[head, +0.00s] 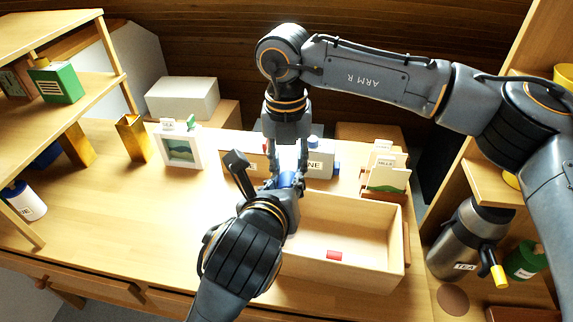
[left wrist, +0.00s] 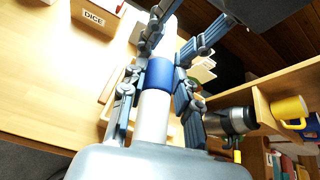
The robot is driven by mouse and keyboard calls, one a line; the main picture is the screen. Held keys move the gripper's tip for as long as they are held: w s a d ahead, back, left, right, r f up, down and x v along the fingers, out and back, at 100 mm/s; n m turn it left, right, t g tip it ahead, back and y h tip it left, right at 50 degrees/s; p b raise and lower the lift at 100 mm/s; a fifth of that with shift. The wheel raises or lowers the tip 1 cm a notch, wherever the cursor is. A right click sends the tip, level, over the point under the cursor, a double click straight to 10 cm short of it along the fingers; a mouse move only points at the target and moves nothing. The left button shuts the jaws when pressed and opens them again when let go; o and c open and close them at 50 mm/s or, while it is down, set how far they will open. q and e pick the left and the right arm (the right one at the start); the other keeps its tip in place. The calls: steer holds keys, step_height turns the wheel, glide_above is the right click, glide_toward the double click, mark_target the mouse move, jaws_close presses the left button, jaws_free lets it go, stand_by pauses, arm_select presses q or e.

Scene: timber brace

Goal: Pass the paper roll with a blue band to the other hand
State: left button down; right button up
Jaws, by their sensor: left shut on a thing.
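The paper roll (left wrist: 152,118) is a white cylinder with a blue band (left wrist: 159,75) around its upper part. In the left wrist view it stands between the fingers of my left gripper (left wrist: 158,88), which is shut on it. My right gripper (head: 286,178) comes down from above, and its fingers lie on either side of the roll near the band. I cannot tell whether they press on it. In the head view only a bit of the blue band (head: 286,181) shows between the two grippers, and the rest is hidden.
A wooden tray (head: 398,262) with a small red piece (head: 334,255) lies right of the grippers. Behind stand a picture frame (head: 182,149), a gold holder (head: 131,138) and labelled boxes. A steel tea flask (head: 466,238) stands at the right.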

arm_select(q)
steer(key=c, duration=0.9)
jaws_free()
steer(key=shift+d+r, duration=0.1)
steer(key=shift+d, duration=0.3)
steer(key=shift+s+a, duration=0.1)
